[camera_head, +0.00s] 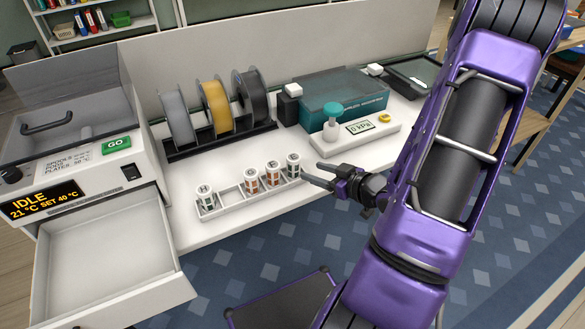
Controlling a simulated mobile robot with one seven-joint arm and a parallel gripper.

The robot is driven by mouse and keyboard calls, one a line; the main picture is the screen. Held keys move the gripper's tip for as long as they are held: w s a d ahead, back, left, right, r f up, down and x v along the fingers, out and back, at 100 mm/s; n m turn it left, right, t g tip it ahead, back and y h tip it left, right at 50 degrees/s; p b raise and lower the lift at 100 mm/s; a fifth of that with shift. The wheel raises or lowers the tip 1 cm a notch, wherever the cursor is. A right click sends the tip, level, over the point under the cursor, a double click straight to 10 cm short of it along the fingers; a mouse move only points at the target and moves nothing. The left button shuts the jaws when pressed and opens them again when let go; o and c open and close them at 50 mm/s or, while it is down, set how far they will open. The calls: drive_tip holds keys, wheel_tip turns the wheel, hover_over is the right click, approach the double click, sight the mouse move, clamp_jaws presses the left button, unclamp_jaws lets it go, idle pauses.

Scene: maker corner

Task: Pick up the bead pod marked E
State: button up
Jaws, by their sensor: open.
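Several small bead pods with white caps stand upright in a white rack (229,203) on the white bench. From left to right they are a dark-banded pod (206,200), two with reddish-brown bands, the first (251,181) and the second (273,174), and a dark-banded pod (293,167) at the right end. An empty slot lies between the leftmost pod and the others. The cap marks are too small to read, so I cannot tell which is E. My gripper (311,173) is open and empty, its fingertips just right of the right-end pod.
An open, empty drawer (110,262) juts out at the left below a dryer with an IDLE display (43,200). Filament spools (214,108) stand behind the rack. A pump-topped bottle (332,120) and a scale (362,129) sit at the back right. A dark stool (285,302) stands in front.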

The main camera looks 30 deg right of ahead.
sight(293, 167)
drive_tip(key=b+x, duration=0.1)
drive_tip(key=x, duration=1.2)
drive_tip(key=shift+b, duration=0.35)
drive_tip(key=shift+r, duration=0.1)
clamp_jaws()
